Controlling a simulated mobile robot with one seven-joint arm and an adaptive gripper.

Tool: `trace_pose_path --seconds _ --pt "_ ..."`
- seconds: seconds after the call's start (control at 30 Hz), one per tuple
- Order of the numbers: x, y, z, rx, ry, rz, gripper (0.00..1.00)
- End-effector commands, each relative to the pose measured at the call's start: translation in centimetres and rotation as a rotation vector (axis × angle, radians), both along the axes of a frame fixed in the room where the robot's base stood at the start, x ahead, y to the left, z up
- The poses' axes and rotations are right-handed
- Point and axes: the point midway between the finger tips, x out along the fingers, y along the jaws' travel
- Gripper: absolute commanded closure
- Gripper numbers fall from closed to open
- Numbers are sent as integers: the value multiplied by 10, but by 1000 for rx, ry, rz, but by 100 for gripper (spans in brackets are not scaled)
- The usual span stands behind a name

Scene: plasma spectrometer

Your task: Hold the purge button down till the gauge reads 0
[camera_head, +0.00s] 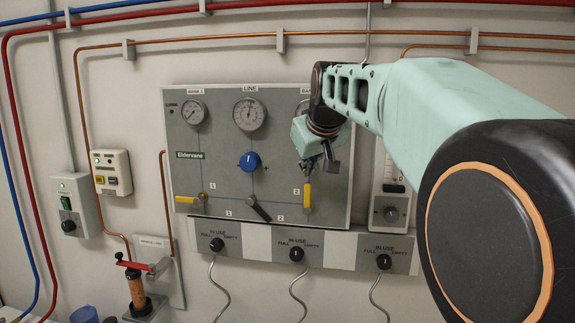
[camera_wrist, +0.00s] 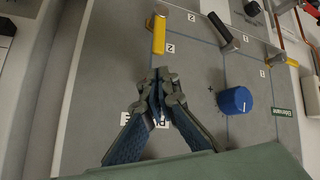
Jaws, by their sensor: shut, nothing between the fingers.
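My gripper (camera_head: 330,163) is in front of the right part of the grey Eldervane panel (camera_head: 215,220), with its fingers together and empty. In the wrist view its fingertips (camera_wrist: 163,85) meet over the panel. They partly cover a white label (camera_wrist: 131,118) that starts with P. No purge button can be made out; it may be hidden behind the fingers. I cannot tell whether the fingertips touch the panel. The line gauge (camera_head: 249,114) is at the top middle and the bank 1 gauge (camera_head: 193,111) is left of it. Their needle readings are too small to tell. The right-hand gauge is mostly hidden by my arm.
A blue knob (camera_head: 249,161) sits left of my gripper; it also shows in the wrist view (camera_wrist: 235,100). A yellow-handled valve (camera_head: 307,197) is just below the gripper. A black lever (camera_head: 259,208) and another yellow valve (camera_head: 190,200) are farther left.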

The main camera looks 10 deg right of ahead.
Motion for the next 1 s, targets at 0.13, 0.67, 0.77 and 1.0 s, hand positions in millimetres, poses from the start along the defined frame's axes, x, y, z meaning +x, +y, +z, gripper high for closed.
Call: trace_pose_path --seconds 0.13,0.67,0.77,1.0 --pt "1 0 0 0 -1 0 100" --pt "4 -1 1 0 -1 0 100" --pt "5 -1 1 1 -1 1 100" --pt "8 -2 1 1 -1 1 100"
